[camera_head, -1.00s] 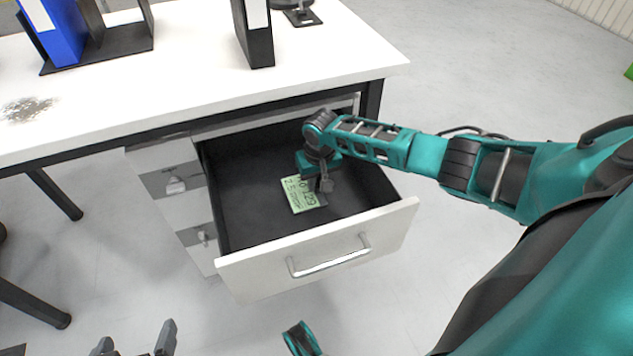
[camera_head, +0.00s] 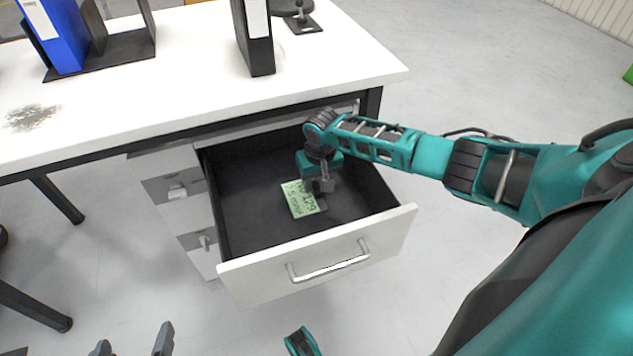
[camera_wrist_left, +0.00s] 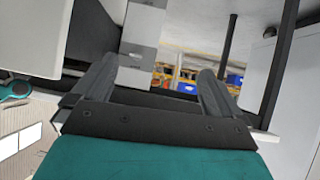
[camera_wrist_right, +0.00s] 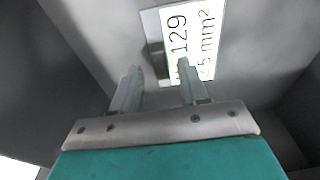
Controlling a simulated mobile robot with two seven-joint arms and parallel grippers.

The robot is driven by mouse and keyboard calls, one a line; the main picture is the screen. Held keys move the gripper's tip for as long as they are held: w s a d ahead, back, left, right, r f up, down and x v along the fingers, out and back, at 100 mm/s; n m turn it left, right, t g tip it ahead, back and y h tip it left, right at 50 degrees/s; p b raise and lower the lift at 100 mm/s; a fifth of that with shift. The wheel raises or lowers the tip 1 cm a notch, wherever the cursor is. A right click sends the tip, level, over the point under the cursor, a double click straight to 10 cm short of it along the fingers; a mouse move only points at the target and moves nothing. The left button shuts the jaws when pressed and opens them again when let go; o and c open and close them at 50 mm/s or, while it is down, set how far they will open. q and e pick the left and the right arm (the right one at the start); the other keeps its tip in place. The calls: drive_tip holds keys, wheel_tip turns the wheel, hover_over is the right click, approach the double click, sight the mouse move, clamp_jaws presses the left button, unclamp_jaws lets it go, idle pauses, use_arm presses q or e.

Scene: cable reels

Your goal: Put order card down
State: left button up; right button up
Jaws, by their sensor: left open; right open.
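The order card (camera_head: 300,200) is pale green with dark print and lies in the open drawer, on or close to its floor. In the right wrist view the card (camera_wrist_right: 205,40) reads "129" and "mm²", with a grey edge piece at its left. My right gripper (camera_head: 324,186) is inside the drawer at the card's right side. In the right wrist view its fingers (camera_wrist_right: 158,72) are apart, and one overlaps the card's near part in the picture. My left gripper (camera_head: 134,346) is open and empty at the bottom, outside the drawer; its spread fingers show in the left wrist view (camera_wrist_left: 157,85).
The dark-lined drawer (camera_head: 245,215) is pulled out, with a white front and metal handle (camera_head: 330,262). The white desk (camera_head: 180,85) above bears a blue binder (camera_head: 55,35), a black binder (camera_head: 255,40) and a dark stand (camera_head: 302,22). The drawer is otherwise empty where visible.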

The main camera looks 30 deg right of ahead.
use_arm(q)
drive_tip(key=r+p, duration=0.1)
drive_tip(key=s+a+r+p, duration=0.1)
drive_tip(key=p, duration=0.1)
drive_tip(key=shift+a+y+p, duration=0.2)
drive_tip(key=shift+y+p, duration=0.1)
use_arm(e)
wheel_tip(320, 180, up, 10)
drive_tip(key=s, duration=0.1)
drive_tip(key=shift+s+a+f, duration=0.2)
drive_tip(key=shift+s, duration=0.05)
drive_tip(key=shift+r, duration=0.1)
